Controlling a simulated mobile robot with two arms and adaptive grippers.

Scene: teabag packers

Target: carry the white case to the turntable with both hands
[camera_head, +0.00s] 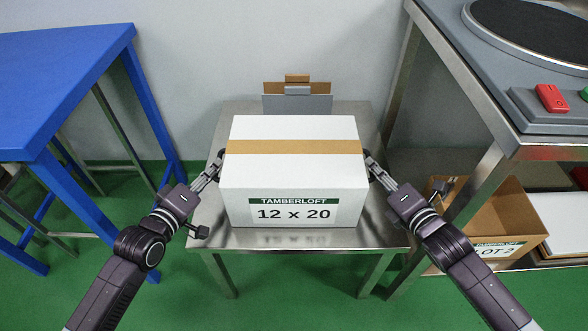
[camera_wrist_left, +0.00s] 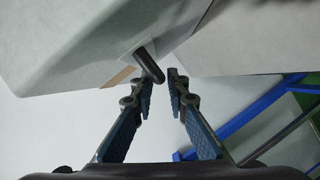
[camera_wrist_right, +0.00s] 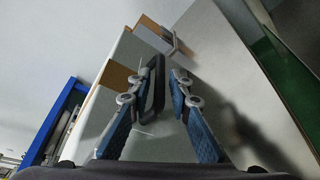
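The white case (camera_head: 292,175), with a brown tape band and a "12 x 20" label, sits upright on a small steel table (camera_head: 375,232). My left gripper (camera_head: 217,167) is at its left side. In the left wrist view the left fingers are apart, with a dark handle (camera_wrist_left: 150,66) just ahead of and between the tips. My right gripper (camera_head: 376,170) is at its right side. In the right wrist view the right fingers are apart, with a dark handle (camera_wrist_right: 157,88) between them. Any contact is unclear. The turntable (camera_head: 528,28) is at the top right, partly cut off.
The grey turntable bench (camera_head: 470,75) has a red switch (camera_head: 551,97). An open brown carton (camera_head: 492,215) is below it. A blue table (camera_head: 65,75) stands on the left. A small brown and grey item (camera_head: 297,98) is behind the case. Green floor is in front.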

